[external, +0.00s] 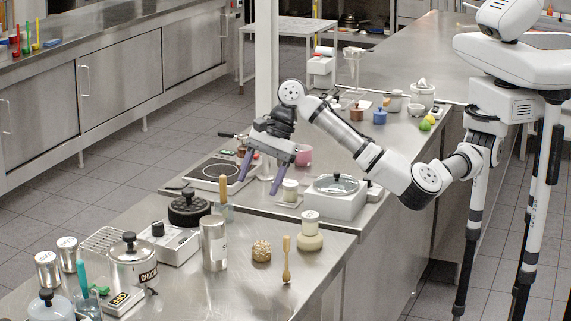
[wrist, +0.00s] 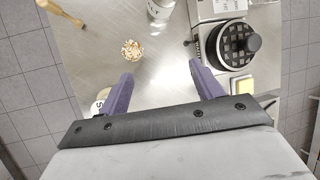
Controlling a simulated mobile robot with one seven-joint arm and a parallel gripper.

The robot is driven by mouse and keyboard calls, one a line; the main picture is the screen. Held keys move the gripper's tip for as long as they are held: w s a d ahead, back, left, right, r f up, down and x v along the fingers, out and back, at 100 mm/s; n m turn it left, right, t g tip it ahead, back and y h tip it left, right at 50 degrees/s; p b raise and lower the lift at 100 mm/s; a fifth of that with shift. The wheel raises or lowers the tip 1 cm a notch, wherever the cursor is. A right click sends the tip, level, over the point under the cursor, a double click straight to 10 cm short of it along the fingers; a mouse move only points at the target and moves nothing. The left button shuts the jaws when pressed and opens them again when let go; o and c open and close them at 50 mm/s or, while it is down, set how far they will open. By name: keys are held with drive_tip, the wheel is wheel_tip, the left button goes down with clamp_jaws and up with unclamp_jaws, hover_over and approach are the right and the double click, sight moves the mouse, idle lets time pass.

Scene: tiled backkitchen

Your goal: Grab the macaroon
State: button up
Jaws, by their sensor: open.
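The macaroon (external: 261,251) is a small round light-brown piece with a bumpy top, lying on the steel counter. It also shows in the wrist view (wrist: 131,50), ahead of the left fingertip and not between the fingers. My gripper (external: 259,187) has two purple fingers spread apart, with nothing between them. It hangs above the counters, higher than the macaroon and apart from it. The wrist view shows both fingers (wrist: 161,71) over bare counter.
A black-lidded round item (external: 189,209) and steel pot (external: 134,264) stand farther left. Bare counter surrounds the macaroon.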

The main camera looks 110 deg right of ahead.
wheel_tip(320, 180, down, 2)
drive_tip(key=s+a+g+y, duration=0.2)
drive_tip(key=a, duration=0.1)
hover_over(263, 244)
drive_tip(key=s+d, duration=0.2)
drive_tip(key=d, duration=0.1)
drive_tip(key=shift+m+h, duration=0.3)
drive_tip(key=shift+m, duration=0.1)
drive_tip(key=f, duration=0.6)
drive_tip(key=shift+w+a+f, duration=0.2)
drive_tip(key=shift+a+f, duration=0.05)
drive_tip(key=shift+f, duration=0.1)
drive_tip(key=shift+p+x, duration=1.25)
drive_tip(key=shift+x, duration=1.8)
drive_tip(key=shift+s+d, duration=0.15)
drive_tip(key=shift+s, duration=0.05)
drive_tip(key=shift+c, duration=0.5)
drive_tip(key=c, duration=1)
